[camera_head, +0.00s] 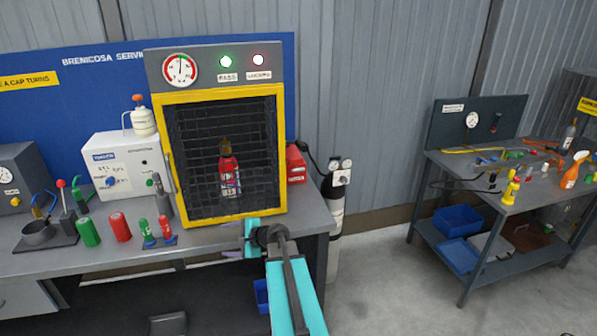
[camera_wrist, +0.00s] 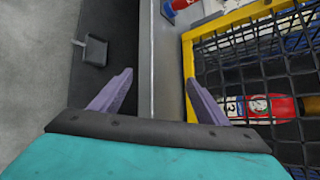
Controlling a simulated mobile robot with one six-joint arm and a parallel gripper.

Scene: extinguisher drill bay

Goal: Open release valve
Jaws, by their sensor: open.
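I cannot pick out the release valve for certain in either view. The test cabinet (camera_head: 160,150) has a yellow-framed mesh door, which looks shut, and a red extinguisher (camera_head: 228,178) stands behind the mesh. My gripper (camera_head: 232,240) is open and empty at the bench's front edge, below the cabinet. In the wrist view my gripper (camera_wrist: 158,97) has its fingers spread, with the mesh and extinguisher (camera_wrist: 258,107) at right.
The bench (camera_head: 210,238) carries a green cylinder (camera_head: 88,232), a red cylinder (camera_head: 120,227), a lever with a red knob (camera_head: 61,185) and a white box (camera_head: 127,165). A gas cylinder (camera_head: 335,215) stands right of the bench. Floor is clear before the right-hand table (camera_head: 520,190).

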